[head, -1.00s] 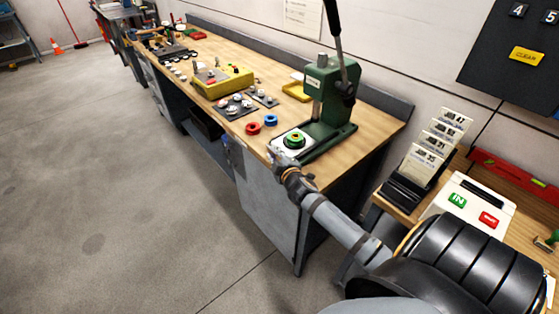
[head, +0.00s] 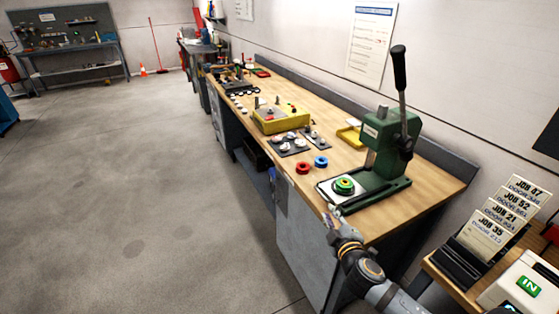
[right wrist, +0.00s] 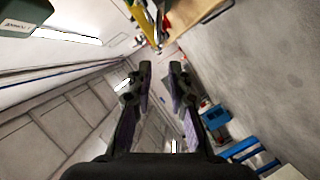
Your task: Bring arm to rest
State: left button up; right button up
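My right arm comes in from the lower right in the head view. Its gripper (head: 332,219) is at the front edge of the workbench (head: 400,222), just in front of the green press (head: 385,150). In the right wrist view the two fingers (right wrist: 161,66) stand apart with a gap between them and nothing held. That view looks past the fingertips at the room, tilted, with part of the green press (right wrist: 22,15) at its upper left. My left arm and gripper are not in view.
On the bench are a red ring (head: 304,168), a blue ring (head: 321,161) and a yellow box (head: 281,118). The floor at left is clear.

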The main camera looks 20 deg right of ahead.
jog(key=s+a+f+m+g+y, duration=0.2)
jog(key=s+a+f+m+g, duration=0.3)
jog(key=s, duration=0.4)
jog(key=s+a+f+m+g+y, duration=0.1)
jog(key=s+a+f+m+g, duration=0.2)
jog(key=s+a+f+g, duration=0.4)
jog(key=s+d+f, duration=0.2)
jog(key=f, duration=1.1)
jog(key=s+d+f, duration=0.2)
jog(key=d+f, duration=0.1)
jog(key=f, duration=1.1)
jog(key=s+f+g, duration=0.1)
jog(key=s+f, duration=1.3)
jog(key=s, duration=0.4)
jog(key=shift+d+g, duration=0.4)
jog(key=shift+d, duration=0.05)
